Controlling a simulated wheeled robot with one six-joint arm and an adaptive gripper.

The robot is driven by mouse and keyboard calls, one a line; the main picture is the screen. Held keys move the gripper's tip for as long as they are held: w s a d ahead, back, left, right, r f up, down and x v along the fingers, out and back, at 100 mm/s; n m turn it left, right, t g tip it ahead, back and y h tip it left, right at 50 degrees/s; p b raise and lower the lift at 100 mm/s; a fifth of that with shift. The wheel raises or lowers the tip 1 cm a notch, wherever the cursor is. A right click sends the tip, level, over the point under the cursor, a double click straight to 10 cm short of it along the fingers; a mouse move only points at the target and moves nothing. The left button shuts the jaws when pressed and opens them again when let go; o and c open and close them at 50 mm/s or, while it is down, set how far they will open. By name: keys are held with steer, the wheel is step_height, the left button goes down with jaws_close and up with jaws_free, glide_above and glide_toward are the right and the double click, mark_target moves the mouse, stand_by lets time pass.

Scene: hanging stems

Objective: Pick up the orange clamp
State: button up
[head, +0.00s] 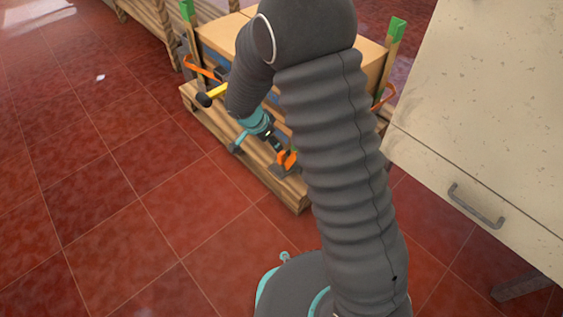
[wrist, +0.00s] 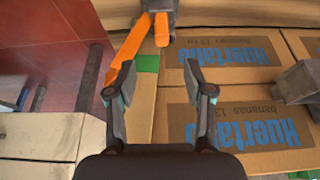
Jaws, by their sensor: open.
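The orange clamp shows in the wrist view (wrist: 128,52) near the top, left of centre, with two orange handles and a grey head at the upper frame edge. In the head view the orange clamp (head: 287,160) is low at the front corner of a wooden pallet, partly hidden by my arm. My gripper (wrist: 157,80) is open and empty, its fingers spread on either side of the picture's middle. In the head view my gripper (head: 278,146) is just above the clamp, small and partly hidden.
Cardboard boxes (wrist: 235,100) with blue print lie below my gripper. The wooden pallet (head: 301,196) has posts with green corner pieces (head: 396,29). A yellow-handled tool (head: 213,92) is at the left. A pale cabinet (head: 485,110) stands at the right. Red tiled floor (head: 110,200) is clear at the left.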

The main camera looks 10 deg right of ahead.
mark_target(281, 153)
steer(key=b+x, duration=0.1)
steer(key=x, duration=1.1)
steer(key=shift+w+a, duration=0.1)
jaws_close()
